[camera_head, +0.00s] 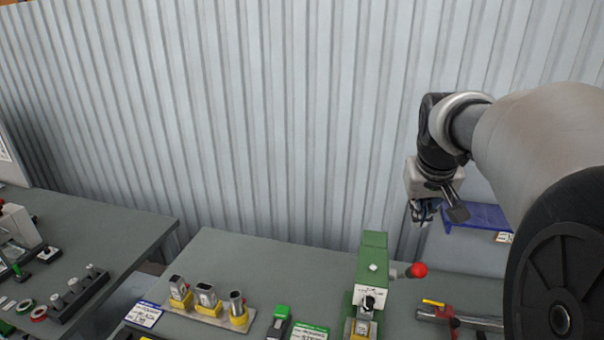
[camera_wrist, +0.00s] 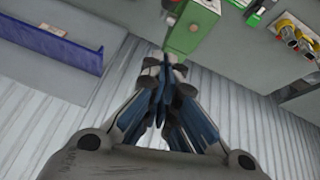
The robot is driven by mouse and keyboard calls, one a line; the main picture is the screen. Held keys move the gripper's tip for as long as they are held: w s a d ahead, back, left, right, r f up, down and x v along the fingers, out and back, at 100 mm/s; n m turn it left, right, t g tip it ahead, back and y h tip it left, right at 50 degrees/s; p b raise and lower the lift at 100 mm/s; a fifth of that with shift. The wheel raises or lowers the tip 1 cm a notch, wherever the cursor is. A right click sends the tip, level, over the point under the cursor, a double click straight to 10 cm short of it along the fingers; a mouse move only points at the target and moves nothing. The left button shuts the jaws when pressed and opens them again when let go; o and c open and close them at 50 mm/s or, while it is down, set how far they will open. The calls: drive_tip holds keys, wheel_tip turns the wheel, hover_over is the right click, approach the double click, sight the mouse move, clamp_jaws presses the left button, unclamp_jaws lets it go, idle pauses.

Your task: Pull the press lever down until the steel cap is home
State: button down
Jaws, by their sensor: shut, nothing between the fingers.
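The green press (camera_head: 374,262) stands on the table at the lower middle of the head view. Its lever ends in a red ball (camera_head: 418,270) and sticks out to the right of the press, about level. A dark ram (camera_head: 368,303) shows on its front. Below it is a yellow and grey part (camera_head: 361,328), cut by the frame edge; I cannot tell the steel cap apart there. My gripper (camera_head: 424,214) is shut and empty, above the red ball and apart from it. In the wrist view its fingers (camera_wrist: 163,72) are together, with the green press (camera_wrist: 194,28) beyond.
Three steel pieces in yellow holders (camera_head: 208,298) stand on a board left of the press. Another table (camera_head: 110,225) is at left.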

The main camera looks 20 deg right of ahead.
hover_over(408, 274)
drive_tip(key=w+d, duration=0.2)
drive_tip(key=w, duration=0.2)
wheel_tip(408, 274, down, 8)
drive_tip(key=s, duration=0.1)
drive_tip(key=s+f, duration=0.1)
drive_tip(key=s+a, duration=0.1)
drive_tip(key=shift+f, duration=0.35)
drive_tip(key=shift+s+f, duration=0.1)
drive_tip(key=shift+s, duration=0.05)
drive_tip(key=shift+f, duration=0.15)
